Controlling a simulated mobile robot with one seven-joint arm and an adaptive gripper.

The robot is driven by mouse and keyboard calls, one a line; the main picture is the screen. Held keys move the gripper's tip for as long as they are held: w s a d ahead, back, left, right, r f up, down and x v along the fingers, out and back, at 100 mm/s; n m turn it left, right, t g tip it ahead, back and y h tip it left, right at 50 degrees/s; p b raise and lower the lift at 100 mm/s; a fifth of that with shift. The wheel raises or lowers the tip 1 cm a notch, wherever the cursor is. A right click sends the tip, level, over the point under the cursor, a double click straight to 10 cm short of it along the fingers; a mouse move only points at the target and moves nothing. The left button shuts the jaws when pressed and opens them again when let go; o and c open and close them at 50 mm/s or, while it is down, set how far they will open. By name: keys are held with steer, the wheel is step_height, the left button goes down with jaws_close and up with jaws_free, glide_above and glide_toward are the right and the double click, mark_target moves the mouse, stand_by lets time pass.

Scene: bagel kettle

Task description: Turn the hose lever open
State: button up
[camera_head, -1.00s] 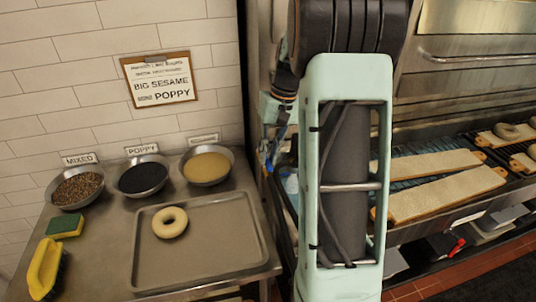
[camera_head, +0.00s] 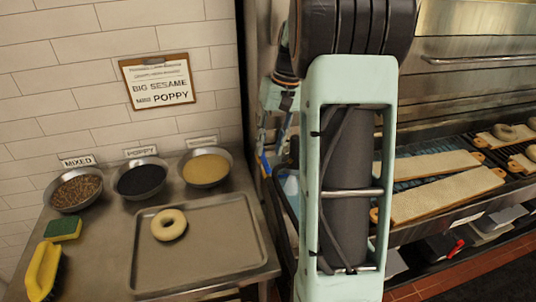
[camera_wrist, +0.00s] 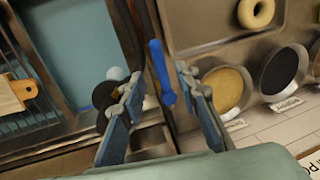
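The blue hose lever (camera_wrist: 161,72) stands near the middle of the wrist view, beside a dark hose or pipe (camera_wrist: 132,35). My gripper (camera_wrist: 156,84) is open, with one finger on each side of the lever. The lever lies between the fingertips in the picture; I cannot tell how deep it is between them, and no contact shows. In the head view a small blue piece (camera_head: 265,163), likely the lever, shows left of my forearm. My forearm hides most of that area.
A steel table on the left holds a tray (camera_head: 205,272) with a bagel (camera_head: 169,224) and several topping bowls. A blue-bottomed basin (camera_wrist: 75,45) lies beside the hose. Bagel boards (camera_head: 445,195) rest on the right. The wall (camera_head: 60,75) is close behind.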

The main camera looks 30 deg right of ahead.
step_height(320, 180, up, 8)
steer(key=d, duration=0.1)
steer(key=shift+s+d, duration=0.15)
steer(key=shift+d, duration=0.1)
steer(key=shift+d, duration=0.1)
